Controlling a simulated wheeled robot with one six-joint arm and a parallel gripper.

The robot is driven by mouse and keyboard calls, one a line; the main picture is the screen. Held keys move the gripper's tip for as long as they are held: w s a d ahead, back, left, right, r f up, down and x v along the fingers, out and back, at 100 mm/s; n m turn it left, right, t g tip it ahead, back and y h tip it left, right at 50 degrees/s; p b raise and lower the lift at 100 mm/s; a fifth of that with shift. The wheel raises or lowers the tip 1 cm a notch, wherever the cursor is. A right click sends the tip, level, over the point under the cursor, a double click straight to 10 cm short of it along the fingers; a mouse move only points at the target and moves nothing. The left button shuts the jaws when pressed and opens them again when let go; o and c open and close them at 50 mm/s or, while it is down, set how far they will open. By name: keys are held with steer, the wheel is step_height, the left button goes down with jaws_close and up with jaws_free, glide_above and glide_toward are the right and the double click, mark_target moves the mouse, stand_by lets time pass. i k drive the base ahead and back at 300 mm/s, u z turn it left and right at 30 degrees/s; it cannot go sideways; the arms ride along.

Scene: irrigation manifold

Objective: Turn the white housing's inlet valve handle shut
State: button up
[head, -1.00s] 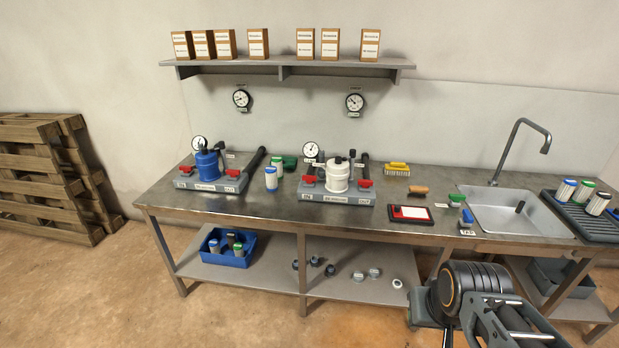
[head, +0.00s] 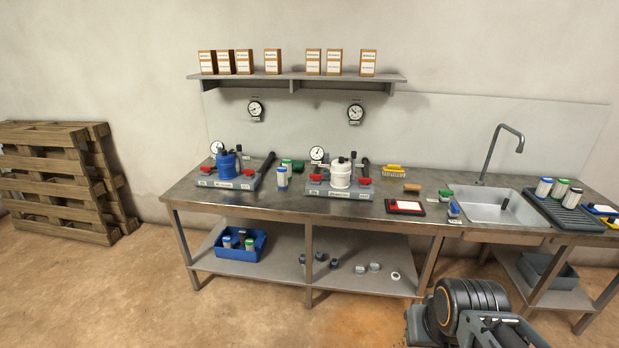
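The white housing (head: 341,174) stands upright on a grey base (head: 327,192) near the middle of the bench. A red handle (head: 315,177) sits on its left side and another red handle (head: 363,181) on its right. The handles are too small here to tell how far each is turned, and I cannot tell which is the inlet. A blue housing (head: 227,165) stands on a similar base to the left, also with red handles. My arm shows at the lower right, well in front of the bench and away from the white housing. My gripper's fingers cannot be made out.
Blue-topped cartridges (head: 282,178) stand between the two bases. A red-framed tablet (head: 405,207), a yellow brush (head: 393,170) and a sink (head: 493,208) lie to the right. A blue bin (head: 238,253) is on the lower shelf. The floor before the bench is clear.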

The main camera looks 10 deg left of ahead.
mark_target(316, 177)
steer(key=u, duration=0.6)
steer(key=i, duration=0.7)
steer(key=u, duration=0.85)
steer(key=i, duration=1.05)
steer(key=z, duration=0.65)
steer(key=i, duration=1.1)
steer(key=z, duration=0.85)
